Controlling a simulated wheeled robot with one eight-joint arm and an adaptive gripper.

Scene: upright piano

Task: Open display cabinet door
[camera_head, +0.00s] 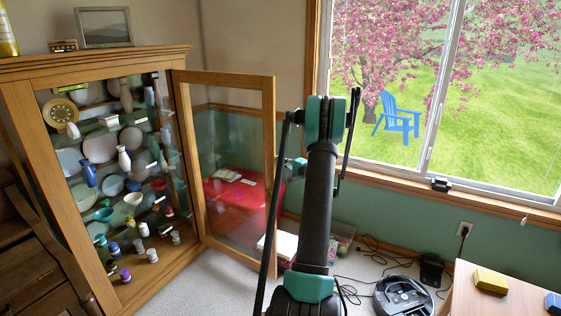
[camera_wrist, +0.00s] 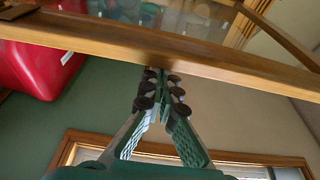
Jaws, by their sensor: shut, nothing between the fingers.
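The wooden display cabinet (camera_head: 40,150) stands at the left in the head view, its shelves full of dishes and vases. Its glass door (camera_head: 232,150) stands swung wide open to the right, showing the shelves. My gripper (camera_head: 284,167) is partly hidden by my arm and is beside the door's free edge. In the wrist view, the fingers of my gripper (camera_wrist: 161,80) are shut and empty, with their tips at the wooden door frame (camera_wrist: 215,65). I cannot tell whether they touch it.
A red-topped piece (camera_head: 235,190) with papers shows through the door glass. Cables and a black robot vacuum (camera_head: 403,297) lie on the floor at the right, near a wooden table (camera_head: 495,300). A window (camera_head: 440,100) fills the back right.

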